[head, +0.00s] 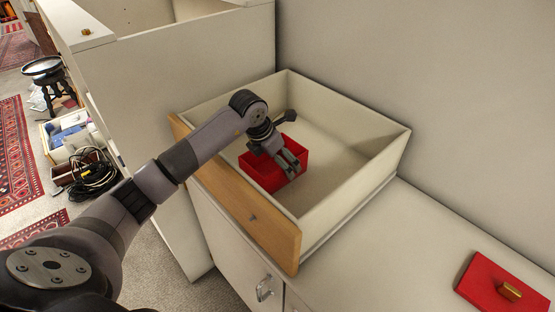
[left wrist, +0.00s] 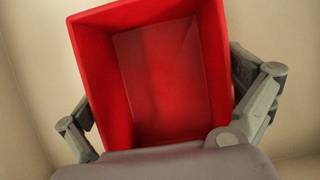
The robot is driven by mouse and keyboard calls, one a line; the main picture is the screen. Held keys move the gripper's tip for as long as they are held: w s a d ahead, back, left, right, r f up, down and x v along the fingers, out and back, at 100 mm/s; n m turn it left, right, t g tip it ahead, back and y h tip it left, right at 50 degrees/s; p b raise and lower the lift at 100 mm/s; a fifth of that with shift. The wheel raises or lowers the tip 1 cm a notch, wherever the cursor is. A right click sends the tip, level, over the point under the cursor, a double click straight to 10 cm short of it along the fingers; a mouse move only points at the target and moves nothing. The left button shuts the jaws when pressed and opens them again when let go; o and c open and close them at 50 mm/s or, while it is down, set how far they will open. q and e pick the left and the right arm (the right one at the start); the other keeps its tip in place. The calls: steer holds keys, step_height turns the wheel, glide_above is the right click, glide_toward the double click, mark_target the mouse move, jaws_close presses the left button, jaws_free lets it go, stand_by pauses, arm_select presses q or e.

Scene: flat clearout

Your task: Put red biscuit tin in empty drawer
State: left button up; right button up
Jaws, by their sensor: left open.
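The red biscuit tin (head: 262,176) sits inside the drawer (head: 372,172), near its wooden front. The tin is lidless and empty; its bare inside fills much of the left wrist view (left wrist: 165,75). My left gripper (head: 290,165) is open and reaches down over the tin. In the left wrist view its fingers (left wrist: 170,115) show on both sides of the tin, outside its walls. I cannot tell whether they touch it. Apart from the tin, the drawer looks empty. My right gripper is not in view.
A red lid with a gold handle (head: 505,288) lies on the white cabinet top (head: 425,245) at the lower right. A tall white cabinet panel (head: 200,70) stands behind my left arm. A stool (head: 45,72), a coiled black cable (head: 92,175) and rugs lie on the floor at left.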

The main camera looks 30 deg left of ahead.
arm_select(q)
steer(key=v, duration=1.2)
steer(key=shift+b, duration=0.45)
